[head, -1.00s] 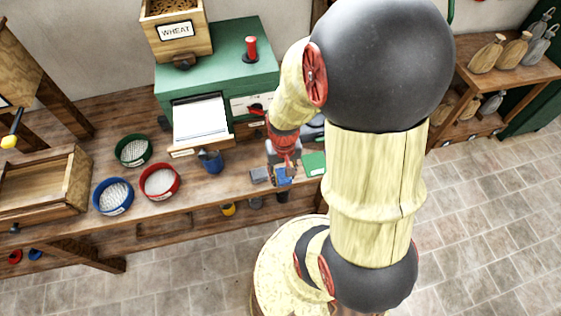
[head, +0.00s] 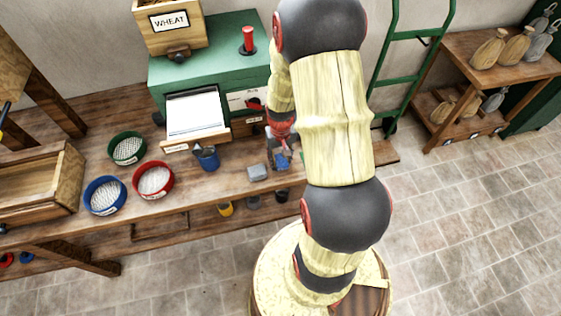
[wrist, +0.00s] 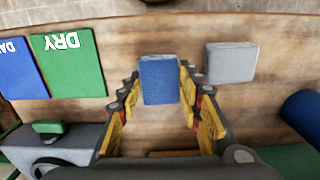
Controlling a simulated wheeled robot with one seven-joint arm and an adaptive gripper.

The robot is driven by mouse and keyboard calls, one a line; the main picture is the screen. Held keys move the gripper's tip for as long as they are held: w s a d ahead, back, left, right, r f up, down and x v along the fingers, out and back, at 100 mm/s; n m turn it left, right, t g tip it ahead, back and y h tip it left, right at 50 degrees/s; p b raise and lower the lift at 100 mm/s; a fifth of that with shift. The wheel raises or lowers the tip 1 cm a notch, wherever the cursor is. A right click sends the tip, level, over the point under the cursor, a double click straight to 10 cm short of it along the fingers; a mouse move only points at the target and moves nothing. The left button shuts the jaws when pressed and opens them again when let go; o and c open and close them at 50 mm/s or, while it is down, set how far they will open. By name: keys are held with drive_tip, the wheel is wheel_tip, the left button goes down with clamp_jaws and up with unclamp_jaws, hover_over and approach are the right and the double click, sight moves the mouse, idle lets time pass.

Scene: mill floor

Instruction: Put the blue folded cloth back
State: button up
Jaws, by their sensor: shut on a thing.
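The blue folded cloth (wrist: 159,86) shows in the wrist view between the two fingers of my gripper (wrist: 160,76), which is shut on it. The fingers flank its left and right sides. In the head view my gripper (head: 281,158) is over the front of the bench, with a little of the blue cloth (head: 282,163) showing. I cannot tell whether the cloth touches the bench top. In the wrist view a green pad marked DRY (wrist: 72,72) lies to the left, with a partly cut-off blue pad (wrist: 20,72) beyond it.
A grey folded cloth (head: 257,173) lies close beside the gripper on the bench. A blue cup (head: 207,158), red sieve (head: 153,180), blue sieve (head: 104,196) and green sieve (head: 127,148) stand to the left. A green machine (head: 215,60) stands behind. My arm hides the bench's right part.

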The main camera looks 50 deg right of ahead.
sight(281, 159)
drive_tip(key=shift+f, duration=0.35)
drive_tip(key=shift+f, duration=0.15)
drive_tip(key=o, duration=1.2)
wheel_tip(281, 159, up, 12)
drive_tip(key=p, duration=0.3)
drive_tip(key=shift+r+p, duration=0.2)
drive_tip(key=shift+p, duration=0.1)
